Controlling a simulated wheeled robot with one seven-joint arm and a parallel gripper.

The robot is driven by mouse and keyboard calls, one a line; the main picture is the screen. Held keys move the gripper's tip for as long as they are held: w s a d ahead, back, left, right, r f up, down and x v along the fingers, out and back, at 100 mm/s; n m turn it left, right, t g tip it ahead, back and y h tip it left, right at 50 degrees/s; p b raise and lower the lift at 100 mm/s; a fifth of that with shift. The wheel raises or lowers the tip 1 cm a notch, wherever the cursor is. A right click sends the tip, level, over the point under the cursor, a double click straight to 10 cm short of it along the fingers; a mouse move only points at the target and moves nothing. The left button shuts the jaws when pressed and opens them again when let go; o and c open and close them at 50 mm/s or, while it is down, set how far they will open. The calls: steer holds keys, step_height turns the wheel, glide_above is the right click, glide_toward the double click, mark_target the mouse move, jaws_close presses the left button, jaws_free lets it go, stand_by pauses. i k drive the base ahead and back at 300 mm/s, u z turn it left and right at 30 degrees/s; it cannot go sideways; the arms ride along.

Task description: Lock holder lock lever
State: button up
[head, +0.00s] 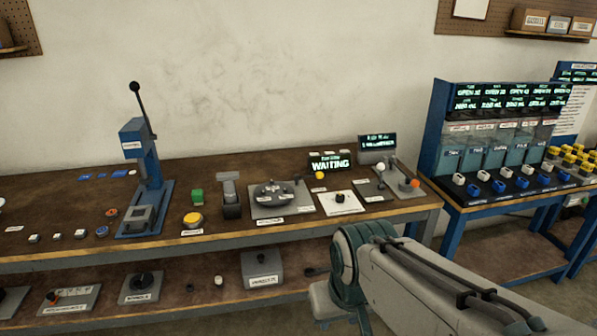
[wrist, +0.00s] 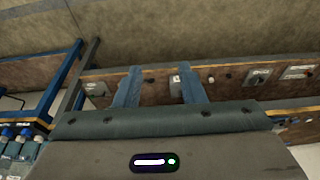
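Several fixtures stand on the workbench in the head view, and labels are too small to tell which one is the holder lock lever.
The wooden workbench (head: 60,245) holds a blue lever press (head: 133,150), a yellow button (head: 193,219) and a "WAITING" display (head: 330,162). Its lower shelf holds a grey box (head: 262,268). A blue dispenser rack (head: 440,130) stands at right.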

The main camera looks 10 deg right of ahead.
mark_target(320, 174)
steer(key=z, duration=0.55)
steer(key=i, duration=1.6)
steer(key=u, duration=0.55)
